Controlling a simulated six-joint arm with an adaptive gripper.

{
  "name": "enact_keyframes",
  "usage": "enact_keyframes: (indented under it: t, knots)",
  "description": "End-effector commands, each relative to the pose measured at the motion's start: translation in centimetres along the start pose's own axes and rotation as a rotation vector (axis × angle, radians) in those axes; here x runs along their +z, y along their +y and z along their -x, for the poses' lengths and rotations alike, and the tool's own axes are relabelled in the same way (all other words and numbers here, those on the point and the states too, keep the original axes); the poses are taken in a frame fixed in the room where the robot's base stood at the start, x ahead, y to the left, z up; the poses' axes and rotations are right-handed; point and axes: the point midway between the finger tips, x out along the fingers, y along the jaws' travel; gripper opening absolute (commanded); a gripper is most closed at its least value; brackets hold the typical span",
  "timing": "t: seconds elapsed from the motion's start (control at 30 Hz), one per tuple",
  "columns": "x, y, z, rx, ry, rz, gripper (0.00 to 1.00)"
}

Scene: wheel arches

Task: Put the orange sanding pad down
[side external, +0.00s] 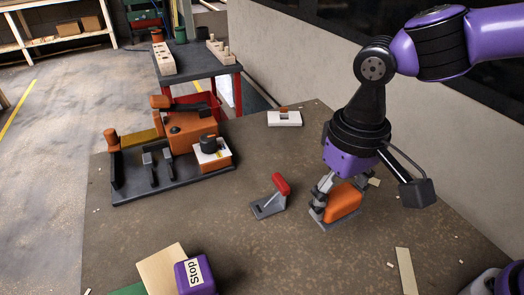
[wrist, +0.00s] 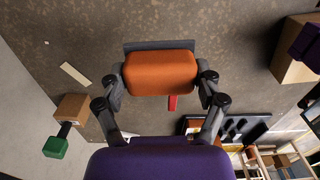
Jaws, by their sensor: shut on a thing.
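The orange sanding pad (side external: 344,202) has a rounded orange body on a flat grey base. My gripper (side external: 334,196) points down and is shut on its orange body. In the wrist view the sanding pad (wrist: 160,72) sits between the two fingers of my gripper (wrist: 162,82), one at each side, with the grey base edge showing beyond it. The base is level, at or very close to the brown tabletop (side external: 240,235); I cannot tell whether it touches. The far finger is mostly hidden in the side view.
A grey holder with a red handle (side external: 281,184) stands just left of the pad. A white block (side external: 285,118) lies behind. An orange machine on a dark base (side external: 185,130) stands at left. A purple "Stop" box (side external: 195,273) is in front. A thin wooden strip (side external: 406,270) lies front right.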

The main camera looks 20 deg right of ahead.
Motion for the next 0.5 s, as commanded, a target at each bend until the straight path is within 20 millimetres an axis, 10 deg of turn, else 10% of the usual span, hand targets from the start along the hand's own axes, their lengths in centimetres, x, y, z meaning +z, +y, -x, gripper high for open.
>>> enact_keyframes:
  t: [0.2, 0.5]
  knots:
    - [4.9, 0.3, -1.4, -0.003, 0.002, -0.04, 0.36]
    - [5.9, 0.5, -6.0, -0.001, -0.001, -0.054, 0.36]
